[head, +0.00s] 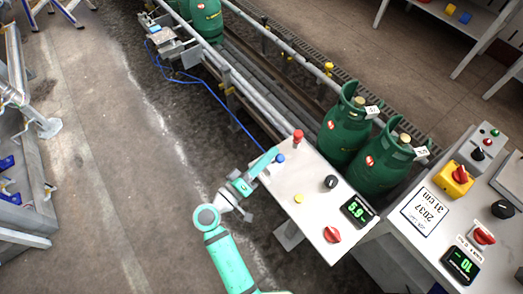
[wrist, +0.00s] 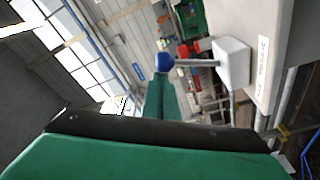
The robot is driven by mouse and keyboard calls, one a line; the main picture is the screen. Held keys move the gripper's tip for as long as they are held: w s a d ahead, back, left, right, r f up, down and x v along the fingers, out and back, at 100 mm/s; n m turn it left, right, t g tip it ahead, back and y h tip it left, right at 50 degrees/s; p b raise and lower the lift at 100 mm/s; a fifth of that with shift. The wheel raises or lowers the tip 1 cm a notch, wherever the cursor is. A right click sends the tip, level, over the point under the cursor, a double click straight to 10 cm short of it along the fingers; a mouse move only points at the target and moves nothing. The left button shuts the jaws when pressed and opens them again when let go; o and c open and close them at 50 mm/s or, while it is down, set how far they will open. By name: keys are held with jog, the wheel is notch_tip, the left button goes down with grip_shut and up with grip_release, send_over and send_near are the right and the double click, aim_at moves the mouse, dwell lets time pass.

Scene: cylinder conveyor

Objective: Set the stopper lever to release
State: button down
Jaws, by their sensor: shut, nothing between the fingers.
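The stopper lever is a metal rod with a blue ball knob (wrist: 164,62), coming out of a white box (wrist: 232,63) in the wrist view. In the head view the blue knob (head: 280,158) is at the left edge of the white control panel (head: 310,180). My gripper (head: 270,156) is shut and empty, its tips right beside the blue knob. In the wrist view the closed green fingers (wrist: 162,92) point up at the knob; whether they touch it I cannot tell.
A red knob (head: 298,136) stands just beyond the blue one. The panel holds a black knob (head: 331,182), a yellow button (head: 298,198), a red rotary knob (head: 332,235) and a display (head: 357,210). Green gas cylinders (head: 343,130) stand on the conveyor behind.

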jog(key=shift+s+d+f, duration=0.15)
jog(key=shift+s+d, duration=0.15)
jog(key=shift+s, duration=0.05)
dwell(0.4)
jog(key=w+a+r, duration=0.2)
jog(key=w+r, duration=0.1)
jog(key=v, duration=1)
jog(key=shift+f, duration=0.35)
jog(key=shift+w+d, duration=0.15)
jog(key=shift+d, duration=0.1)
